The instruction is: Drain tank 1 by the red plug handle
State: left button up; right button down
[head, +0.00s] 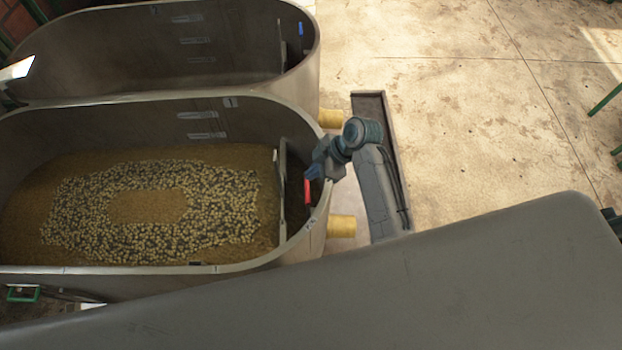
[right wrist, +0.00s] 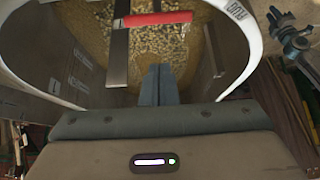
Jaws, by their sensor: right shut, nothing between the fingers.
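The near tank (head: 320,150) is a long grey tub with rounded ends. It holds brown liquid with many pale beans floating in a ring. The red plug handle (head: 308,190) stands inside its right end, behind a narrow upright divider. My right gripper (head: 314,172) is shut and empty, and its blue fingertips are close to the handle's upper end. In the right wrist view the red bar (right wrist: 155,19) lies across the top, beyond the shut fingers (right wrist: 158,72), with a visible gap between. My left gripper does not show in the head view.
A second, empty-looking grey tank (head: 110,55) stands behind, with a blue handle (head: 301,28) at its right end. Yellow pipe stubs (head: 341,226) stick out from the tank ends. Bare concrete floor (head: 470,130) lies open to the right.

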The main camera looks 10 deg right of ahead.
aim_at(309, 188)
notch_tip(309, 188, down, 6)
jog(key=p, duration=0.1)
jog(key=shift+a+p, duration=0.35)
jog(key=shift+p, duration=0.05)
jog(key=shift+f, duration=0.1)
jog(key=shift+f+b, duration=0.8)
jog(key=shift+f, duration=0.55)
jog(key=shift+r, duration=0.1)
